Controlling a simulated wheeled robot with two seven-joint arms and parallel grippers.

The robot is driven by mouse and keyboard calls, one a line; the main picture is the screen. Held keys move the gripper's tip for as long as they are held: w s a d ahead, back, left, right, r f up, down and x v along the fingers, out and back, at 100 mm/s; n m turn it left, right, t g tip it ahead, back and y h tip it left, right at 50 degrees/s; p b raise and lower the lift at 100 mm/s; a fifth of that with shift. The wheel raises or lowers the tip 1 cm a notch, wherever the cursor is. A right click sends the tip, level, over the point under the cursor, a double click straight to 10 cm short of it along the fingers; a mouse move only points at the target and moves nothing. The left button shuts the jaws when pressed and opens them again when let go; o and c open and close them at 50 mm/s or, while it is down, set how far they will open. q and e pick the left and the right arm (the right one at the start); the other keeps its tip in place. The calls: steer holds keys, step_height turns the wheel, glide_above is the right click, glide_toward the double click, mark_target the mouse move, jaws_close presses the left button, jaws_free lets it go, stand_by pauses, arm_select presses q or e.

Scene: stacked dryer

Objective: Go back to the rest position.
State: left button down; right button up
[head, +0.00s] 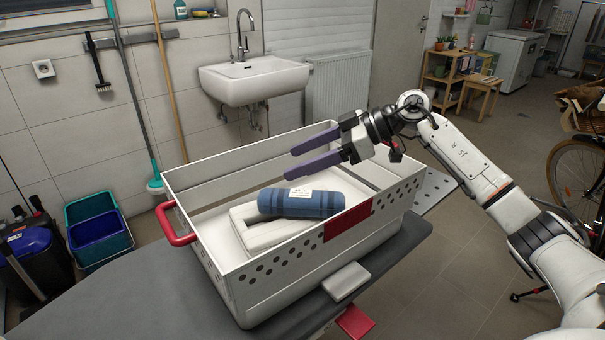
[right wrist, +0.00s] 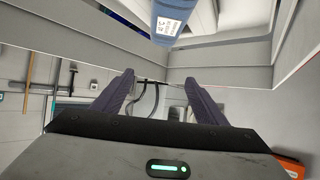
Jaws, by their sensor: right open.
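My right gripper (head: 304,156) is open and empty in the head view, with its two purple fingers pointing left. It hangs over the white bin (head: 272,290), above its inside. The bin has a red handle and a red side patch. A blue rolled bundle (head: 300,206) with a white label lies inside the bin on a white folded item (head: 250,238). The right wrist view shows the open fingers (right wrist: 160,84) with nothing between them, and the blue bundle (right wrist: 172,18) at the top edge. My left gripper is not in view.
The bin stands on a grey surface (head: 120,300). Green and blue tubs (head: 98,235) stand on the floor at left. A sink (head: 255,78) and radiator (head: 338,85) are on the back wall. A bicycle (head: 580,165) stands at far right, with open floor before it.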

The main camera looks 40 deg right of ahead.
steer(key=shift+r, duration=0.4)
